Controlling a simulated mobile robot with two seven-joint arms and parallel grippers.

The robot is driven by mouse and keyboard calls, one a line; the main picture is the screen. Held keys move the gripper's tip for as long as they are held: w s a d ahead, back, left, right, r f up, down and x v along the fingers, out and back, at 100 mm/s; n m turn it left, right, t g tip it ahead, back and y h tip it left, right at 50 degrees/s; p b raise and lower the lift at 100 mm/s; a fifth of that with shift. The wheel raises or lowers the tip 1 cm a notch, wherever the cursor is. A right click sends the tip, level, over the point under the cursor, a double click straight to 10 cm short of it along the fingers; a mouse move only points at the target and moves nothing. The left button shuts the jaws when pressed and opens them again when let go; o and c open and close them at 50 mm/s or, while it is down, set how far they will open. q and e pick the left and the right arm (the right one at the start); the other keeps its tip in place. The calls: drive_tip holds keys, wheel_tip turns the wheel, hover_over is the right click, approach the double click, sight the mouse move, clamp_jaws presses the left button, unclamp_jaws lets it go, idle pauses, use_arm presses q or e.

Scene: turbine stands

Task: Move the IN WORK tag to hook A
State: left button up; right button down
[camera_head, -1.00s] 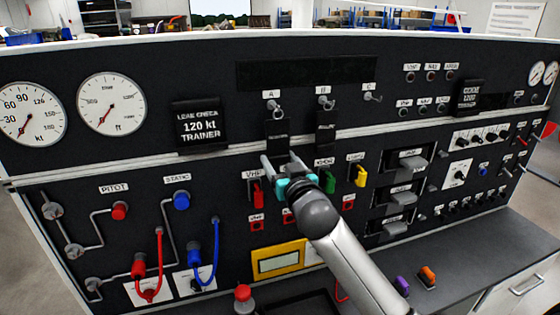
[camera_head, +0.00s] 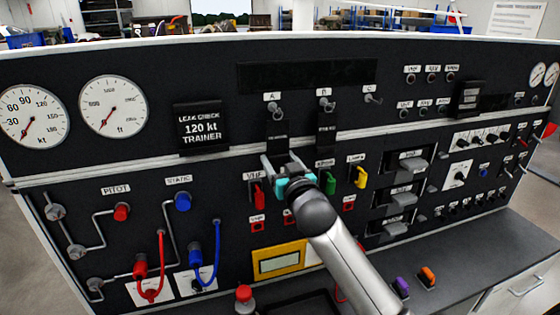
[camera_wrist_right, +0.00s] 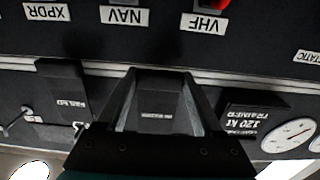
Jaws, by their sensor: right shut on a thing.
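My right gripper (camera_head: 283,170) is in front of the panel, just below hook A (camera_head: 274,107). It is shut on a dark tag (camera_head: 278,133), which I take for the IN WORK tag; its lettering is too blurred to read. In the right wrist view the tag (camera_wrist_right: 157,108) stands between the two fingers. The tag is right under hook A; I cannot tell whether its ring is over the hook. A second dark tag (camera_head: 326,131) hangs under hook B (camera_head: 325,104). Hook C (camera_head: 372,99) is bare. My left gripper is not in view.
A LEAK CHECK placard (camera_head: 201,126) is left of the hooks. Red (camera_head: 259,196), green (camera_head: 329,184) and yellow (camera_head: 360,177) levers stick out below. Grey handles (camera_head: 412,163) project at right. The bench top (camera_head: 470,245) is mostly clear at right.

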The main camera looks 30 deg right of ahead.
unclamp_jaws()
idle(0.4)
drive_tip(key=shift+p+v, duration=0.5)
drive_tip(key=shift+v, duration=0.55)
drive_tip(key=p+v, duration=0.1)
drive_tip(key=v, duration=0.4)
drive_tip(key=shift+p, duration=0.4)
